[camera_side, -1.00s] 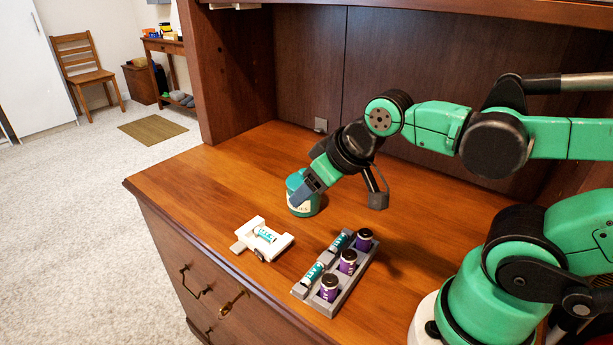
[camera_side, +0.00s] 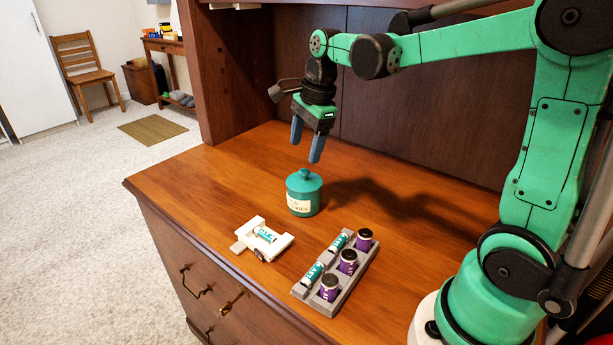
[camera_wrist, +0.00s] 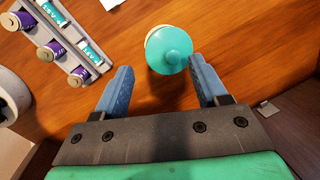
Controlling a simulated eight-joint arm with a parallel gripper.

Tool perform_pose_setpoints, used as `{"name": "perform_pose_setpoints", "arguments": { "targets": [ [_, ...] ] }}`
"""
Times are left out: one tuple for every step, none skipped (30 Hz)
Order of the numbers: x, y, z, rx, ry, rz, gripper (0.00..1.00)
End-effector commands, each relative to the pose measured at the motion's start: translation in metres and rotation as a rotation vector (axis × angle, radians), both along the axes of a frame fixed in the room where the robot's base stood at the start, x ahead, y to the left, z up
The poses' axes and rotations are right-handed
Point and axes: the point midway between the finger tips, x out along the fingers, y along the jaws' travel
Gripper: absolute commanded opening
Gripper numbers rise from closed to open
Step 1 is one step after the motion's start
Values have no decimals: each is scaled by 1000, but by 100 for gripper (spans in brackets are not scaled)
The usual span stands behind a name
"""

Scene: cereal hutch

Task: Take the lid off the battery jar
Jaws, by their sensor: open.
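The battery jar (camera_side: 304,199) is a teal jar with a cream label, standing upright on the wooden surface. Its teal lid (camera_side: 304,180) with a round knob sits on top. My gripper (camera_side: 305,154) is open and empty, pointing down above the lid and apart from it. In the wrist view the lid (camera_wrist: 170,52) lies just beyond and between the tips of my blue fingers (camera_wrist: 161,80). The inside of the jar is hidden.
A grey tray (camera_side: 323,307) with teal and purple batteries is at the front right. A white holder (camera_side: 279,247) with a teal battery is at the front left. The hutch's back panel (camera_side: 400,130) rises behind. Bare wood (camera_side: 205,185) lies left of the jar.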

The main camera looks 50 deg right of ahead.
Motion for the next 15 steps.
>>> {"name": "perform_pose_setpoints", "arguments": {
  "targets": [
    [6, -10, -4, 37, 34, -129, 66],
    [9, -15, -6, 57, 53, -198, 66],
    [11, -20, -9, 78, 75, -279, 66],
    [13, -23, -10, 91, 89, -328, 66],
    [14, -25, -12, 102, 101, -370, 66],
    [15, -27, -14, 112, 113, -413, 66],
    [15, -29, -15, 119, 119, -437, 66],
    [16, -30, -16, 122, 124, -454, 66],
    [17, -30, -19, 125, 129, -467, 66],
    [17, -30, -22, 127, 130, -473, 66],
    [17, -30, -25, 127, 130, -475, 66],
    [18, -29, -30, 127, 130, -475, 66],
    [18, -29, -34, 127, 130, -474, 66],
    [19, -28, -38, 126, 129, -473, 66],
    [19, -27, -44, 125, 129, -472, 66]
  ]
}}
